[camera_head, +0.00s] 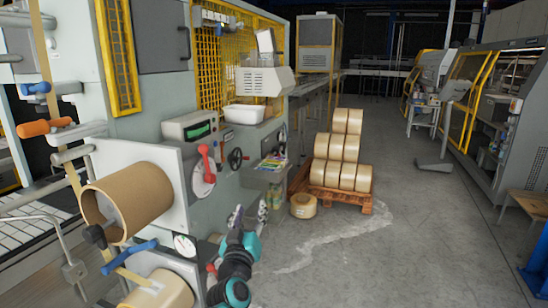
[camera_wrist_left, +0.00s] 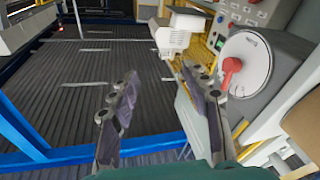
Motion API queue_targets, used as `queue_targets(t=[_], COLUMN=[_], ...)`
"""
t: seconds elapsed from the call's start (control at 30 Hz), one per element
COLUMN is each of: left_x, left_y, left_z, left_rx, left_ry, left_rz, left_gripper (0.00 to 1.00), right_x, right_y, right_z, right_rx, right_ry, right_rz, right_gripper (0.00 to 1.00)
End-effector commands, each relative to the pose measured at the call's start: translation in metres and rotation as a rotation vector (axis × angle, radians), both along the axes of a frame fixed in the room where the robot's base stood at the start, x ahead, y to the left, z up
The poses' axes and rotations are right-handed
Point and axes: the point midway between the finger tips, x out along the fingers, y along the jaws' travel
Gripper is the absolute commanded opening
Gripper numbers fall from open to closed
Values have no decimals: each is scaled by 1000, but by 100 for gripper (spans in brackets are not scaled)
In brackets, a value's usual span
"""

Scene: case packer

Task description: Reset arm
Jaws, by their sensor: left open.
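My left gripper (camera_head: 250,214) is at the lower middle of the head view, in front of the machine's grey lower panel. Its two fingers point up and stand apart. In the left wrist view the gripper (camera_wrist_left: 160,82) is open, with nothing between its fingers. A red lever (camera_head: 206,163) on a round dial is on the machine above and left of the gripper. The same lever (camera_wrist_left: 231,72) shows right of the fingers in the wrist view. My right gripper is not in view.
A large tape roll (camera_head: 150,195) sticks out of the machine at left. A wooden pallet (camera_head: 340,198) carries stacked tape rolls, with a loose roll (camera_head: 303,206) on the floor beside it. A shelf (camera_head: 262,172) juts from the machine. The floor (camera_head: 400,250) at right is clear.

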Motion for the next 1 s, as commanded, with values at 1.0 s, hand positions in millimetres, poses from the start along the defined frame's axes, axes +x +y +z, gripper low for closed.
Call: queue_targets(t=[1.0], left_x=[-304], left_y=[115], left_z=[-243], left_rx=[372], left_ry=[1074], left_rz=[-52], left_gripper=[48], right_x=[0], right_y=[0], right_z=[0], right_rx=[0], right_ry=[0], right_rz=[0], right_gripper=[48])
